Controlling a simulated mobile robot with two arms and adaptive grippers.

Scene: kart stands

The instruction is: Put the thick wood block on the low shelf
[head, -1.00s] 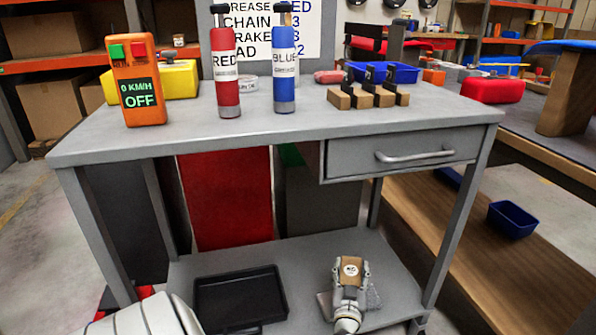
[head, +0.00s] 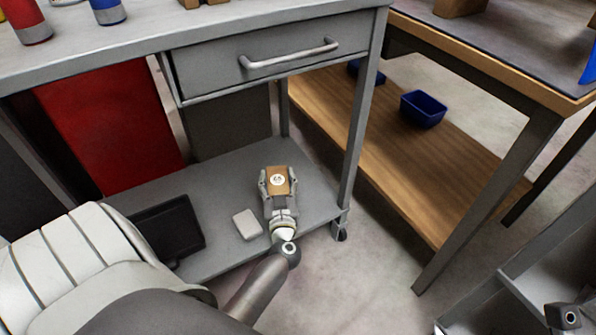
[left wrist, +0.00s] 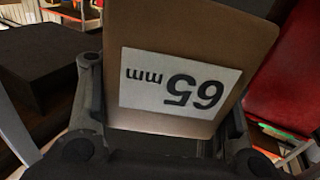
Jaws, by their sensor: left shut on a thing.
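In the left wrist view the block (left wrist: 195,45) fills the middle, with a white label reading "65 mm" upside down. My left gripper (head: 278,183) is shut on the block, a finger on each side. It is over the right part of the grey low shelf (head: 232,173) of the cart. I cannot tell whether the block touches the shelf. My right gripper is not in view.
A pale grey block (head: 247,224) lies on the shelf left of my gripper, and a black tray (head: 185,222) lies further left. The cart leg (head: 358,130) stands right of my gripper. The drawer (head: 260,62) and tabletop are above. A wooden bench shelf (head: 350,115) is at right.

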